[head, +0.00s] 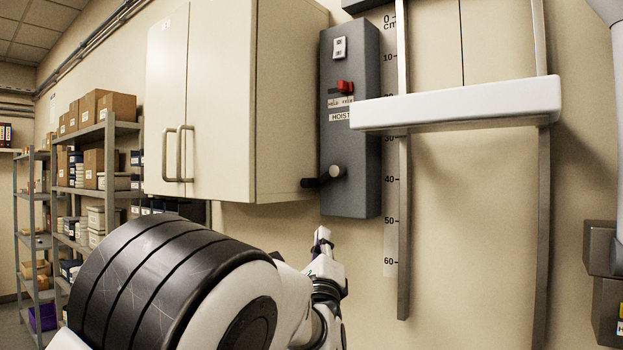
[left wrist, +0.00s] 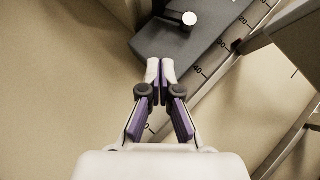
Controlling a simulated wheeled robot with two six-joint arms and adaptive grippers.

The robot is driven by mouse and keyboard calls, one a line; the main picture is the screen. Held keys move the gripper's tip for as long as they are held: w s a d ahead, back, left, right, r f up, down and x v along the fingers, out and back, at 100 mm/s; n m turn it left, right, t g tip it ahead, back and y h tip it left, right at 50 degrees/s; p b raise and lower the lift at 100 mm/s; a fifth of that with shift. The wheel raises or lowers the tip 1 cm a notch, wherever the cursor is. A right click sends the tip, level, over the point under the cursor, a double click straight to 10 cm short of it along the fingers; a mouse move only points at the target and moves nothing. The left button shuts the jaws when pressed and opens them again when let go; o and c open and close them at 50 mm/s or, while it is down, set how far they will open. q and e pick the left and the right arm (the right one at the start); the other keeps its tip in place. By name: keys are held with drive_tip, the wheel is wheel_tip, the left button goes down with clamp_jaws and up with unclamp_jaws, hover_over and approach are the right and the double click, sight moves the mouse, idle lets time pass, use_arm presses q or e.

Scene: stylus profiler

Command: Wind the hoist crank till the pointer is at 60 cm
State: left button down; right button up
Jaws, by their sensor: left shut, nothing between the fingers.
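The hoist box (head: 348,125) is a dark grey upright housing on the wall, labelled HOIST, with a red switch (head: 345,87) on its front. Its crank (head: 337,172) is low on the face, with the black handle pointing left; the crank also shows in the left wrist view (left wrist: 189,18). A white crossbar (head: 460,104) hangs level in front of the scale strip (head: 390,235), with its lower edge near 30 cm. I cannot make out a separate pointer. My left gripper (head: 322,236) is shut and empty, below the crank and the box's lower edge. My right gripper is not in view.
A beige wall cabinet (head: 222,100) stands close left of the hoist box. Metal rails (head: 404,230) run down the wall at right. Shelves with boxes (head: 105,130) stand far left. Grey boxes (head: 605,250) are at the right edge. The wall below the hoist is bare.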

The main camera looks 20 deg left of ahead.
use_arm(q)
drive_tip(key=p, duration=0.5)
approach(314, 187)
drive_tip(key=w, duration=0.5)
drive_tip(key=r, duration=0.1)
drive_tip(key=r+p, duration=0.1)
drive_tip(key=r, duration=0.1)
drive_tip(key=shift+a+p, duration=0.3)
drive_tip(key=shift+a+r, duration=0.15)
drive_tip(key=shift+a, duration=0.3)
drive_tip(key=shift+w+d, duration=0.1)
